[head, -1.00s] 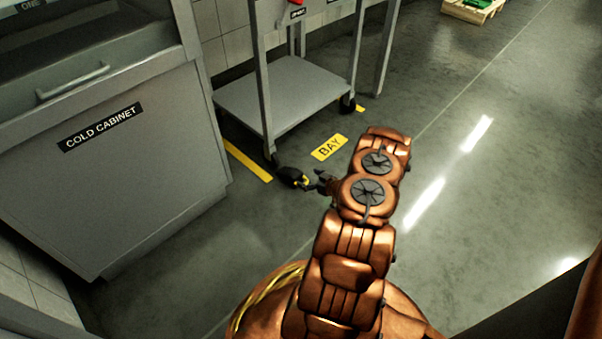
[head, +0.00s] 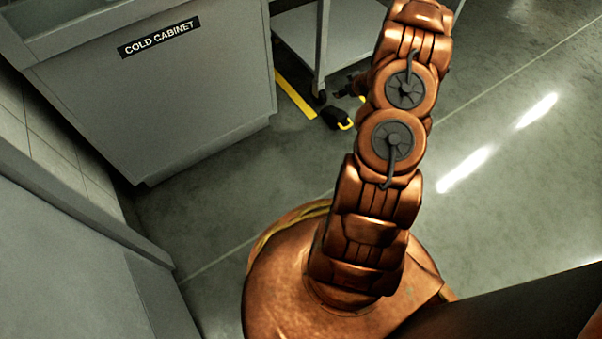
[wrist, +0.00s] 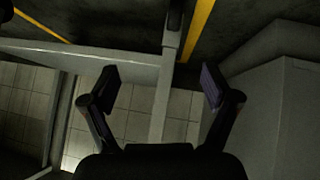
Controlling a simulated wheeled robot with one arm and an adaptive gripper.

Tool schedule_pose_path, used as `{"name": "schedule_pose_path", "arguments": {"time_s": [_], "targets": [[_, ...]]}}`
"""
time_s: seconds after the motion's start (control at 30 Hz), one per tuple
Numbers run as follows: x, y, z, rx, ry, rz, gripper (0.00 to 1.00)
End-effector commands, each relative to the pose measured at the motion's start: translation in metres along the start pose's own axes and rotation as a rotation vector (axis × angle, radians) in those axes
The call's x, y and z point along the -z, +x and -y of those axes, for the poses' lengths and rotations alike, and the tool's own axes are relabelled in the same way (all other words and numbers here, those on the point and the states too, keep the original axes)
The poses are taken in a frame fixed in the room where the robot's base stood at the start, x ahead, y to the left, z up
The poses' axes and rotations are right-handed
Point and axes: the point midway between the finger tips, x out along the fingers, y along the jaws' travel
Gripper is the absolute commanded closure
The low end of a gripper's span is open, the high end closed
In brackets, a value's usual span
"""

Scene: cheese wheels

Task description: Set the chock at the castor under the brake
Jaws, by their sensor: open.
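The chock (head: 336,117) is a small dark block with a yellow loop handle. It rests on the floor close in front of the near castor (head: 318,98) of the grey trolley (head: 296,60). I cannot tell whether it touches the wheel. My gripper (head: 350,89) shows only as a dark bit beside my arm, above and right of the chock. In the wrist view my gripper (wrist: 160,86) is open, with nothing between its fingers. There the trolley's leg (wrist: 171,42) lies beyond the fingers, and I cannot make out the chock. The brake is not in view in the head picture.
The cold cabinet (head: 170,90) stands left of the trolley. A yellow floor line (head: 294,93) runs between them. A grey unit (head: 60,250) fills the lower left. The floor on the right (head: 510,150) is clear.

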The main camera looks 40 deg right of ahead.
Motion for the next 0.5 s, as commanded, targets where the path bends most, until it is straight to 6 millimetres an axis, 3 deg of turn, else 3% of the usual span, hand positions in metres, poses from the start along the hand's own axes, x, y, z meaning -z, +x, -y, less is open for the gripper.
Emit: {"name": "schedule_pose_path", "arguments": {"time_s": [0.03, 0.13, 0.5], "targets": [[0.016, -0.008, 0.004, -0.009, -0.011, 0.020, 0.13], [0.034, -0.025, 0.014, -0.024, -0.017, 0.078, 0.13], [0.083, -0.105, 0.068, -0.061, -0.018, 0.280, 0.13]]}}
